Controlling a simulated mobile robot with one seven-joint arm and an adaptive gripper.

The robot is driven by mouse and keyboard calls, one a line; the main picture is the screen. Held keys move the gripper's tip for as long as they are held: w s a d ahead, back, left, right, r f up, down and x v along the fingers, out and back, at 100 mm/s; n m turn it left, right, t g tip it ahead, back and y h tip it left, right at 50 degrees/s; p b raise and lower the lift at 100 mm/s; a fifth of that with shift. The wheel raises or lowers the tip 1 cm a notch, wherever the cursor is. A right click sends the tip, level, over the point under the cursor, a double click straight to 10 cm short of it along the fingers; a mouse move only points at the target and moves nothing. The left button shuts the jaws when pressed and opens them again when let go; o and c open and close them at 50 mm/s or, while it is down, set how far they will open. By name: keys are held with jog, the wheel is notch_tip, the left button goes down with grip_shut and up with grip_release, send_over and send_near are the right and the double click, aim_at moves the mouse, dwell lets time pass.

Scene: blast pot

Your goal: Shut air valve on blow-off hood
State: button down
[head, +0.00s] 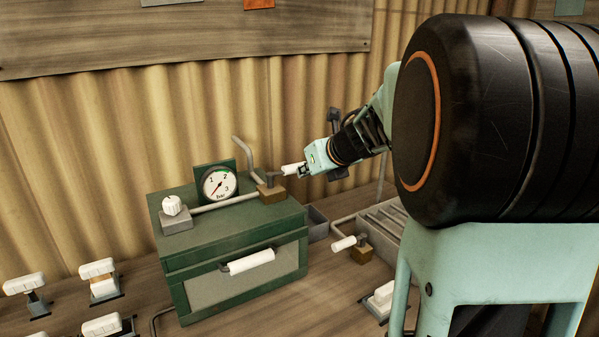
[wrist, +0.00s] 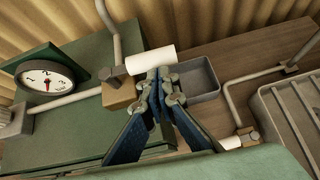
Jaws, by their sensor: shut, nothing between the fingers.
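A brass-bodied valve (head: 271,191) sits on the green box (head: 190,236), in the pipe beside a gauge. Its white lever handle (head: 293,168) points right, roughly in line with the pipe; it also shows in the wrist view (wrist: 151,60). My gripper (head: 304,171) is shut and empty. Its fingertips (wrist: 160,82) are right at the handle; I cannot tell whether they touch it. A second brass valve (head: 361,252) with a white handle (head: 343,243) is on a pipe by the slatted grate (head: 385,222). I cannot tell which one the task calls the hood.
A round gauge (head: 219,184) and a white knob (head: 172,205) are on the green box, which has a white front handle (head: 251,261). Several white-handled clamps (head: 101,279) lie left. A corrugated wall (head: 110,130) is behind.

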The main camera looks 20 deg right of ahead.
dwell(0.3)
jog(key=shift+w+r+p, duration=0.1)
jog(key=shift+w+p, duration=0.3)
jog(key=shift+w, duration=0.1)
